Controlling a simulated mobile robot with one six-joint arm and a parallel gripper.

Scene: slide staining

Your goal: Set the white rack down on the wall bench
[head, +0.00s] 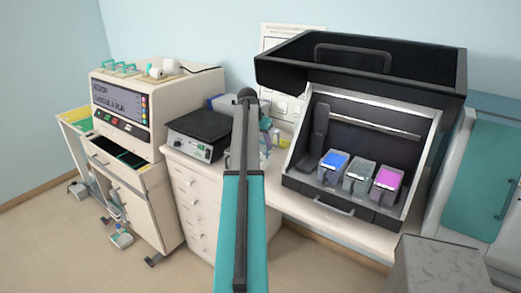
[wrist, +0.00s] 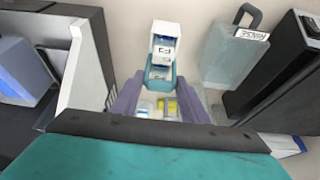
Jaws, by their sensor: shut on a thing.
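The pale wall bench (head: 335,222) runs along the wall in the head view. A pale surface, probably its top, also shows in the wrist view (wrist: 195,14). In the head view my own arm hides the gripper and the rack. I cannot tell whether the rack touches the bench.
A clear jar labelled RINSE (wrist: 232,52) stands to the right, beside a black unit (wrist: 275,75). In the head view a black-lidded hood (head: 360,110) is right and a dark-topped device (head: 200,130) left.

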